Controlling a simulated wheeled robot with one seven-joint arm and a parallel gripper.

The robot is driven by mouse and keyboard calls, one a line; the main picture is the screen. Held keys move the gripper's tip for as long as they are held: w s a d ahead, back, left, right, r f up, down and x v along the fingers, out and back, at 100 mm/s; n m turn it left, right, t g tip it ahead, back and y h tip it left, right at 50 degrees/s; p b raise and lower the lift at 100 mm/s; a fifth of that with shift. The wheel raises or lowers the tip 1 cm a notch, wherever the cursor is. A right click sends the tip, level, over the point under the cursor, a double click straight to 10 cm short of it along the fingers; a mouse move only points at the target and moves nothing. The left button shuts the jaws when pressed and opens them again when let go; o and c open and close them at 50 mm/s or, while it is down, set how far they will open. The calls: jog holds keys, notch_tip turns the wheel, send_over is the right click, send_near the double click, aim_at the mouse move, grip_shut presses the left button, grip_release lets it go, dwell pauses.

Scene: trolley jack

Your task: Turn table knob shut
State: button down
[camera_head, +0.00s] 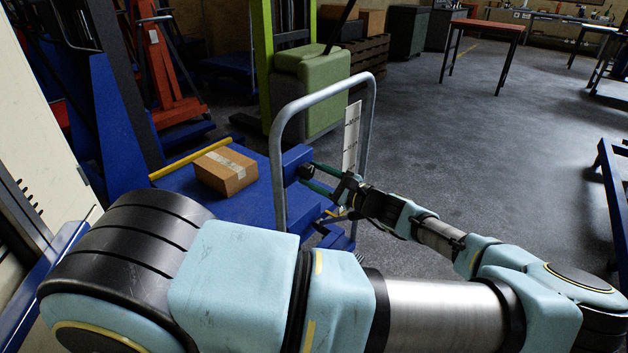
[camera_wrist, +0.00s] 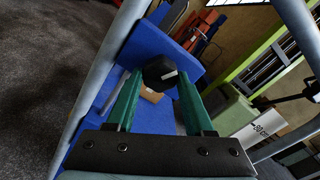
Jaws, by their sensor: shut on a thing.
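The knob is black, with a white mark on its face, and sits on a blue upright plate of the lift table (camera_head: 203,212). In the wrist view the knob (camera_wrist: 158,73) is between the two green fingers of my gripper (camera_wrist: 160,78), which are shut on its sides. Its white mark points toward the right finger. In the head view my gripper (camera_head: 309,177) reaches the knob from the right, beside the table's grey tube handle (camera_head: 277,150); the fingers partly hide the knob there.
A cardboard box (camera_head: 225,170) lies on the blue tabletop. The tube handle arches close around my gripper. A white scale plate (camera_head: 351,136) stands just behind it. A green-framed lifter (camera_head: 262,70) stands farther back.

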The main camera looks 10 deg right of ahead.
jog(key=n+b, duration=0.2)
jog(key=n, duration=0.3)
jog(key=shift+n+b, duration=0.3)
dwell(0.4)
jog(key=shift+c, duration=1.4)
grip_release()
jog(key=b+v, duration=0.2)
jog(key=v, duration=0.9)
jog(key=shift+w, duration=0.15)
